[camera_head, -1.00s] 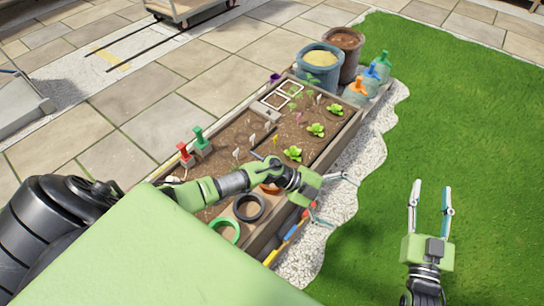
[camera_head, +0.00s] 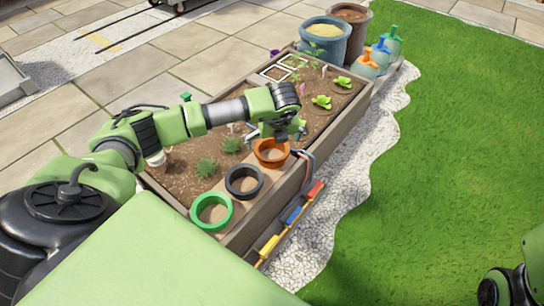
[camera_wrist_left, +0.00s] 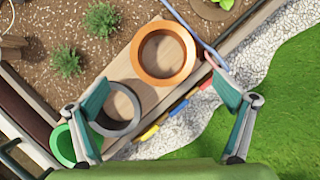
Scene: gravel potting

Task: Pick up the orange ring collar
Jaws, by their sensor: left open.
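The orange ring collar (camera_head: 270,164) lies on a wooden board across the near part of the planter box, at the far end of a row of three rings. It also shows whole in the left wrist view (camera_wrist_left: 163,81), near the top. My left gripper (camera_head: 276,134) points down close above the orange ring, and partly covers its far side in the head view. Its jaws are open and empty; in the left wrist view its fingers (camera_wrist_left: 157,95) are spread wide, with the orange ring above the gap between them. My right gripper's fingers are out of view; only part of that arm shows.
A black ring (camera_head: 244,194) and a green ring (camera_head: 211,224) lie beside the orange one. Seedlings grow in the soil. Coloured-handled tools (camera_head: 291,215) hang along the planter's side. Pots (camera_head: 325,50) and bottles stand at the far end. Grass lies right.

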